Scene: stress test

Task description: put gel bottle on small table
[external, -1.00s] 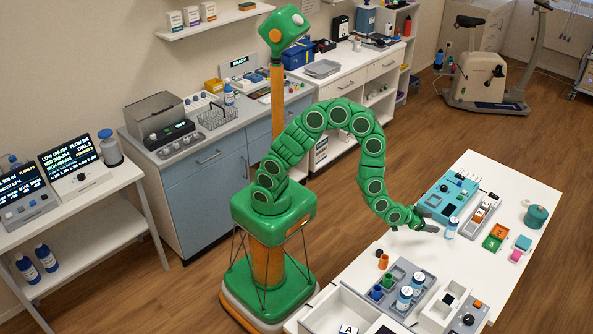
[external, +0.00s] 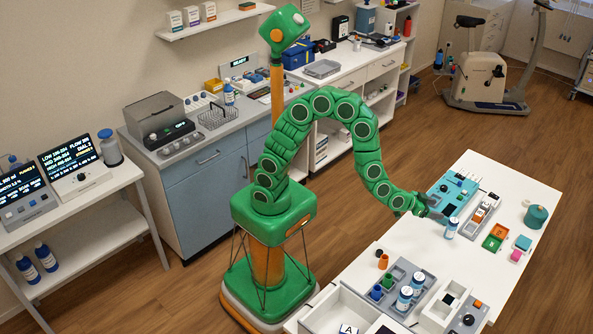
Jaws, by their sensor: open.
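A small white bottle with a blue label (external: 451,229) stands upright on the white table (external: 408,248) at the right. Its label is too small to read, so I cannot confirm that it is the gel bottle. My gripper (external: 438,213) is open just above and to the left of this bottle, and looks empty. From this angle I cannot tell whether a finger touches it. Two similar bottles (external: 405,298) stand in a grey tray (external: 427,283) nearer the front. A smaller white table (external: 112,205) with a lower shelf stands at the left.
A teal case (external: 453,197), a tray of small parts (external: 484,212), coloured boxes (external: 498,236) and a green canister (external: 536,216) crowd the table around my gripper.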

